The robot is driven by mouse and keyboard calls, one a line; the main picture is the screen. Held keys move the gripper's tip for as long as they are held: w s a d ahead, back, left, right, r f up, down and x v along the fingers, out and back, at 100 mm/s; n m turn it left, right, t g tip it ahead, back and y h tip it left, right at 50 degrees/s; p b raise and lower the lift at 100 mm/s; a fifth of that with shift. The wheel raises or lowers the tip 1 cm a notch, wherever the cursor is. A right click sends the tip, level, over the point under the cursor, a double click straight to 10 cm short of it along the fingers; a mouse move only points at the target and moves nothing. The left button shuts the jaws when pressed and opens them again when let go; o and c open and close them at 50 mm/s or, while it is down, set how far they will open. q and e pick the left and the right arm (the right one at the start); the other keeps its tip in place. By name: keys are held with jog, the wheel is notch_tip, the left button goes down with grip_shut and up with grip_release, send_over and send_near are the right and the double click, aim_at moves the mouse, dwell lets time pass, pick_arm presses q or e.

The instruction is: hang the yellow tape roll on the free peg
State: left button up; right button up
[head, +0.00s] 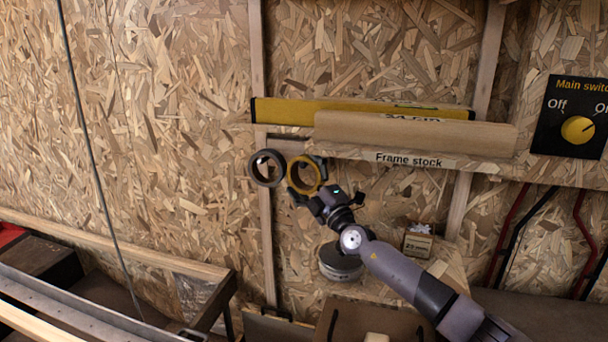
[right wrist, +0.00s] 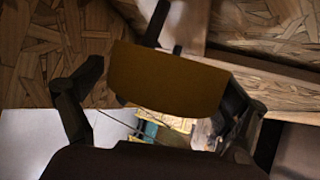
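The yellow tape roll (head: 303,175) is upright in front of the wooden wall, just right of a dark tape roll (head: 266,168). My right gripper (head: 306,178) has a finger on either side of the yellow roll and appears shut on it. In the right wrist view the yellow roll (right wrist: 168,82) shows its outer face between the fingers; contact at the left finger is not clear. I cannot make out the free peg in the head view; the gripper and roll may cover it. A dark rod (right wrist: 157,22) shows beyond the roll in the wrist view. My left gripper is out of view.
A ledge labelled Frame stock (head: 408,159) carries a yellow level (head: 290,110) and a wooden board (head: 420,133) just above right of the roll. A round tin (head: 340,264) and a small box (head: 417,244) stand below. The wall left of the dark roll is clear.

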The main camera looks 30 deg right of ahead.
aim_at(317, 189)
jog(key=shift+o, duration=0.4)
jog(key=shift+f, duration=0.1)
jog(key=shift+s+f, duration=0.15)
jog(key=shift+s, duration=0.1)
jog(key=v, duration=0.5)
jog(key=shift+s, duration=0.2)
jog(key=s, duration=1)
jog(key=shift+d, duration=0.1)
jog(key=shift+s+r, duration=0.25)
jog(key=shift+s, duration=0.35)
jog(key=shift+f, duration=0.1)
